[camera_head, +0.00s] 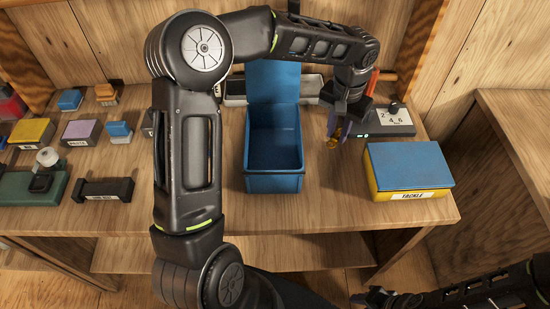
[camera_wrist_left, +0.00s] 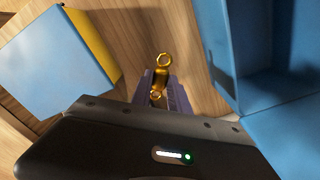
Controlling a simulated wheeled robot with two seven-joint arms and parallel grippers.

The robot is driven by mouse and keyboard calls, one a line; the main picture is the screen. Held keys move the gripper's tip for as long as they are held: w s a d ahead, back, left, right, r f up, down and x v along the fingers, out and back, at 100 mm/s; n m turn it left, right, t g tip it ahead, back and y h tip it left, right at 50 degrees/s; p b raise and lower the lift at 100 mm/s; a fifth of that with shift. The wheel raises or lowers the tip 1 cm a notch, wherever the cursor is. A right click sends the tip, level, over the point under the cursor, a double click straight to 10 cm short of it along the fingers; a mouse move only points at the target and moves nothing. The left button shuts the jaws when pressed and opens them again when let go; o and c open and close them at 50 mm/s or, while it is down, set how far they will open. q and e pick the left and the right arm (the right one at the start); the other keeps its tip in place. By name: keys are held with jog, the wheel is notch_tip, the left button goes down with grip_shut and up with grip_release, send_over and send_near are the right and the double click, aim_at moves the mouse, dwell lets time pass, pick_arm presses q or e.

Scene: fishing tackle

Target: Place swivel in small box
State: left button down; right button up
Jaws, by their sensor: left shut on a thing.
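The gold swivel (camera_head: 334,143) is between the fingers of my left gripper (camera_head: 338,131), to the right of the open blue box. In the left wrist view the swivel (camera_wrist_left: 164,61) sticks out past the purple-grey fingertips (camera_wrist_left: 162,92), its ring end outward, over bare wood. The blue box (camera_head: 273,181) stands on the table with its lid (camera_head: 272,80) raised at the back. Its inside looks empty. It also shows at the right of the left wrist view (camera_wrist_left: 236,80). My right gripper (camera_head: 376,298) is partly in view at the bottom edge, away from the table; its fingers are unclear.
A yellow box with a blue lid, labelled TACKLE (camera_head: 408,170), stands at the right. A grey numbered device (camera_head: 388,121) is behind my left gripper. Several small boxes (camera_head: 80,133) and a black holder (camera_head: 104,190) are at the left.

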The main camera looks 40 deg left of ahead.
pick_arm(q)
jog(key=s+a+r+m+p, duration=0.25)
jog(key=s+a+r, duration=0.35)
jog(key=a+r, duration=0.5)
jog(key=m+b, duration=0.4)
jog(key=m, duration=0.4)
send_over(273, 158)
notch_tip(273, 158, down, 6)
jog(key=shift+f+m, duration=0.25)
jog(key=shift+f, duration=0.1)
jog(key=shift+f, duration=0.1)
jog(key=shift+f+p, duration=0.3)
jog(key=shift+f, duration=2.75)
